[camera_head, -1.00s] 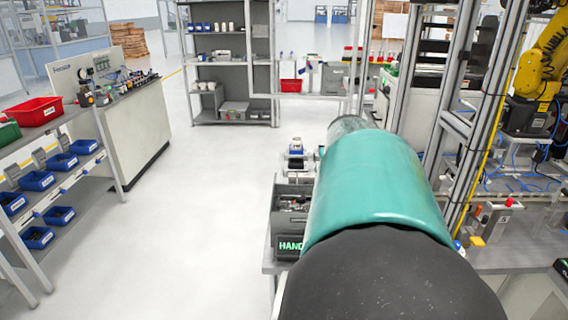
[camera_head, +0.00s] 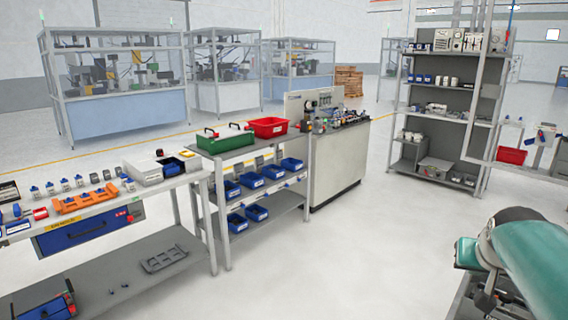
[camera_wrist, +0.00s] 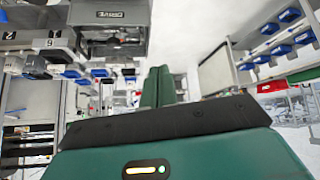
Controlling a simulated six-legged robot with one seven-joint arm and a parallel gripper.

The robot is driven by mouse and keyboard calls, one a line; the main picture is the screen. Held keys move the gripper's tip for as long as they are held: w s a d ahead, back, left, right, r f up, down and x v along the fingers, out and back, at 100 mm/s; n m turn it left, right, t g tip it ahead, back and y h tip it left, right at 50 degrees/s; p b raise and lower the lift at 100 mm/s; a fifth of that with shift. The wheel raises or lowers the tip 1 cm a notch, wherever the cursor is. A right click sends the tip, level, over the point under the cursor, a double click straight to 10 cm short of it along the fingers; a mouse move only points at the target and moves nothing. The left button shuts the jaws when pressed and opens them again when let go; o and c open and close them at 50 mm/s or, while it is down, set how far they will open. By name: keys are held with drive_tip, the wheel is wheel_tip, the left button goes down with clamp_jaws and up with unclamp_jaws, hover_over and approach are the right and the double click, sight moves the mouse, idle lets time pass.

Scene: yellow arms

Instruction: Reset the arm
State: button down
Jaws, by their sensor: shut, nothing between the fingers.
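My gripper (camera_wrist: 160,72) shows in the wrist view as two green fingers side by side, closed together with nothing between them. The dark and teal wrist body fills the bottom of that view. In the head view, teal links of my arm (camera_head: 535,262) reach in at the lower right edge, bent, with a grey joint. I cannot make out the fingers in the head view.
A workbench (camera_head: 95,283) stands at the left. A shelf cart holds a red bin (camera_head: 268,127), a green bin (camera_head: 226,141) and several blue bins. A grey shelf rack (camera_head: 440,100) stands at the back right. The floor (camera_head: 340,250) in the middle is clear.

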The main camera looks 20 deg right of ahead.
drive_tip(key=w+a+f+n+t+y, duration=0.1)
drive_tip(key=w+a+n+y, duration=0.1)
drive_tip(key=a, duration=0.7)
drive_tip(key=w+a+f+n+y, duration=0.1)
drive_tip(key=w+a+n, duration=0.15)
drive_tip(key=a, duration=0.65)
drive_tip(key=s+a+f+n+y, duration=0.1)
drive_tip(key=s+a+f+n, duration=0.1)
drive_tip(key=a, duration=0.7)
drive_tip(key=s+a+f+n+y, duration=0.1)
drive_tip(key=s+a+f, duration=0.1)
drive_tip(key=a, duration=0.7)
drive_tip(key=shift+s+a+n+g+y, duration=0.2)
drive_tip(key=shift+s+n+g+y, duration=0.1)
drive_tip(key=shift+n+g+y, duration=0.1)
drive_tip(key=shift+d, duration=0.15)
